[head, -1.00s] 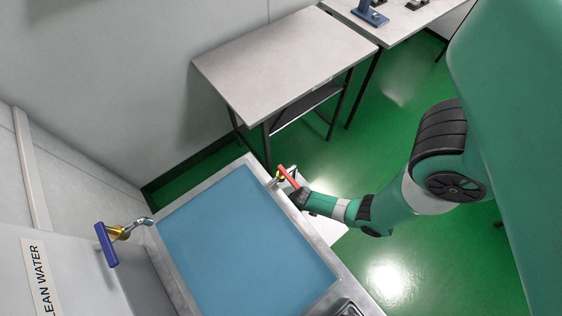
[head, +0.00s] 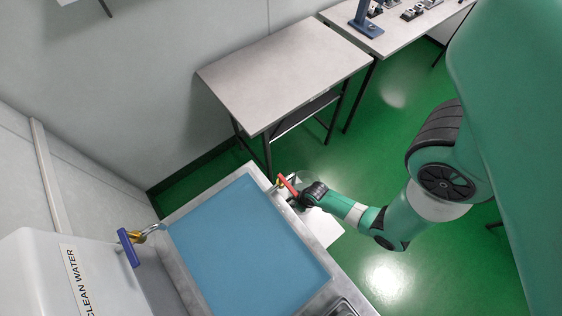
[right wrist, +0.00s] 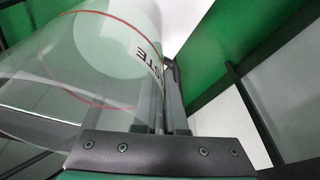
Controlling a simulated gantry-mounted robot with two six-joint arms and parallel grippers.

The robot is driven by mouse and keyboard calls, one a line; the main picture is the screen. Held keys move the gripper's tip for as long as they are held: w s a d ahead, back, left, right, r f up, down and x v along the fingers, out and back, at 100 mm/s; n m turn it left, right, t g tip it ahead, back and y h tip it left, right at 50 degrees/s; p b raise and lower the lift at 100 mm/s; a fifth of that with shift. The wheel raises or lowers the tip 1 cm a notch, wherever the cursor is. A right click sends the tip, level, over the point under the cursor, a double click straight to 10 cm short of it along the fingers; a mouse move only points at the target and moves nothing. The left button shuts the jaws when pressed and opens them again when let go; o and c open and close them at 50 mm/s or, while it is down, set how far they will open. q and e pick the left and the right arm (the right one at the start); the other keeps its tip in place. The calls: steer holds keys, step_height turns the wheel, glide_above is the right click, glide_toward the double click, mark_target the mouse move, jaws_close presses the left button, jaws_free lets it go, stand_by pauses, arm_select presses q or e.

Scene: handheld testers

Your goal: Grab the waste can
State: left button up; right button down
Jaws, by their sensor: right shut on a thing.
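The waste can (right wrist: 60,75) fills the left of the right wrist view. It is a clear cylinder with thin red lines and dark lettering ending in "STE", seen from close by. My right gripper (right wrist: 172,100) is shut on it, with the fingers at the can's right side; the exact contact is hard to see. In the head view my right gripper (head: 301,190) is at the right edge of the sink counter, beside a red lever. There the clear can is too faint to make out. My left gripper is out of view.
A blue-surfaced basin (head: 245,245) lies left of the gripper. A white water tank (head: 60,275) with a blue-handled tap (head: 128,247) stands at left. A red lever (head: 287,185) is close to the gripper. A grey table (head: 285,75) stands behind. Green floor at right is clear.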

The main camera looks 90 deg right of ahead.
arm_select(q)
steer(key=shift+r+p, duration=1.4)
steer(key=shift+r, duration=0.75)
arm_select(e)
steer(key=s+d+r, duration=0.2)
steer(key=s+r, duration=0.2)
steer(key=s, duration=0.5)
steer(key=shift+d+r, duration=0.25)
steer(key=shift+r, duration=0.15)
steer(key=shift+a+f, duration=0.1)
